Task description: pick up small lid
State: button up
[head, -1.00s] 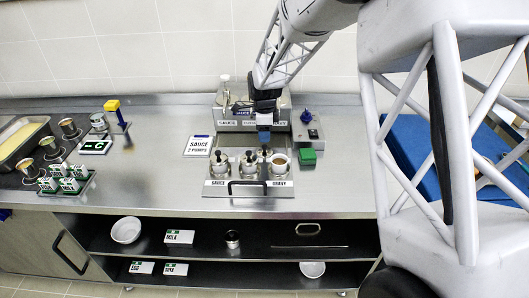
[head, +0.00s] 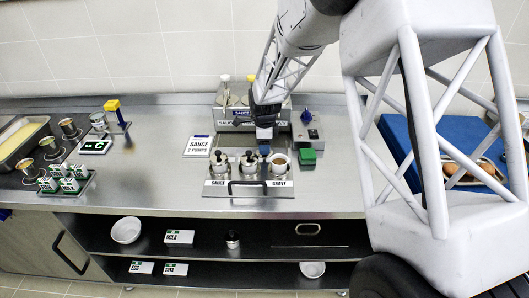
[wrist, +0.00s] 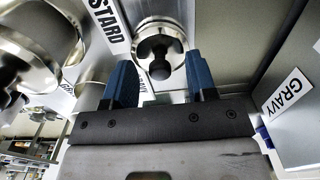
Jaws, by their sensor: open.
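In the wrist view a small round metal lid (wrist: 163,31) with a black knob lies just beyond my gripper (wrist: 160,84). Its blue fingers are apart, with the knob between and ahead of them, and nothing is held. In the head view my gripper (head: 264,140) is over the back of the metal pot station (head: 216,194), above and between the middle pot and the gravy pot. The left pot (head: 221,163) and middle pot (head: 249,164) have black-knobbed tops. The open gravy pot (head: 280,162) shows brown contents. The gripper hides whatever lies directly beneath it.
A bottle rack (head: 228,126) stands close behind my gripper. A green block (head: 307,157) and a control box (head: 315,136) are at the right. A sauce sign (head: 198,146) is at the left.

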jog(key=shift+f, duration=0.5)
grip_shut()
dwell(0.3)
jog(key=shift+r, duration=5.05)
jog(key=s+d+r, duration=0.3)
jog(key=s+d, duration=0.2)
jog(key=s, duration=0.4)
jog(key=shift+s, duration=0.35)
